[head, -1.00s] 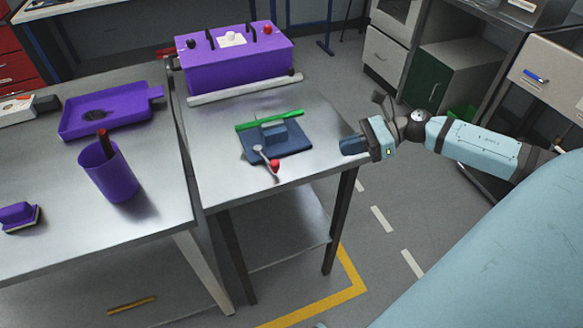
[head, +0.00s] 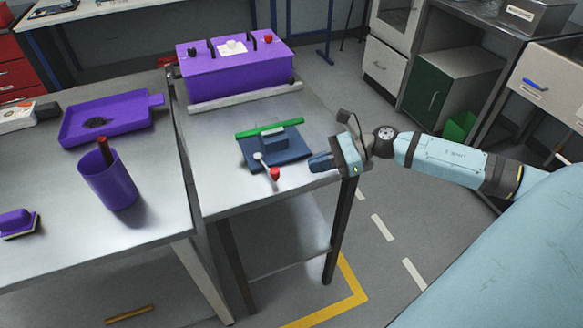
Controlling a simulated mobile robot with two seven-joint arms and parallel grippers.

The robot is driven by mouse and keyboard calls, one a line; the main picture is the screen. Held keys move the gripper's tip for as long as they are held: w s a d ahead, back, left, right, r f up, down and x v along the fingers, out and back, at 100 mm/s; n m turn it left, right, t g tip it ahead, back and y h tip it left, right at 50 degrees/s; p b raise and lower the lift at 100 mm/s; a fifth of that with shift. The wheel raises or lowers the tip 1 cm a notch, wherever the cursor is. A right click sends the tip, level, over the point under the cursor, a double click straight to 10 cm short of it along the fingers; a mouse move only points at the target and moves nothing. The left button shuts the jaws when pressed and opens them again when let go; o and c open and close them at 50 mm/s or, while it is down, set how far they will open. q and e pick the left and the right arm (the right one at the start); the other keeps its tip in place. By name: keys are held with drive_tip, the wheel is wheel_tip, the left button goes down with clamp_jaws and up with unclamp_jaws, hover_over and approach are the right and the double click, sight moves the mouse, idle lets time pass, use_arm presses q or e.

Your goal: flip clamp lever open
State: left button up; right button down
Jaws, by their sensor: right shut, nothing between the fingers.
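The clamp stands on a dark blue base plate (head: 293,154) on the small metal table. Its lever (head: 265,164) is a thin pale rod with a red knob (head: 275,174) at its end, which points toward the table's front edge. A blue block (head: 274,138) sits on the plate, with a green bar (head: 268,127) behind it. My right gripper (head: 312,163) is shut and empty, at the right edge of the table. It is just right of the plate and apart from the knob. My left gripper is not in view.
A purple box (head: 235,72) with knobs stands at the back of the small table, behind a pale grey bar (head: 245,97). The left table (head: 60,220) holds a purple tray (head: 75,128), a purple cup (head: 108,182) and a purple brush-like block (head: 15,222). The front of the small table is clear.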

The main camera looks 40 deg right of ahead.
sight(267, 165)
drive_tip(key=shift+r+p+x, duration=0.1)
drive_tip(key=shift+r+x, duration=0.1)
drive_tip(key=shift+x, duration=0.85)
drive_tip(key=shift+r+p+x, duration=0.15)
drive_tip(key=shift+r+x, duration=0.05)
drive_tip(key=shift+x, duration=0.8)
drive_tip(key=shift+r+p+x, duration=0.1)
drive_tip(key=shift+r+x, duration=0.1)
drive_tip(key=shift+x, duration=0.85)
drive_tip(key=shift+a, duration=0.25)
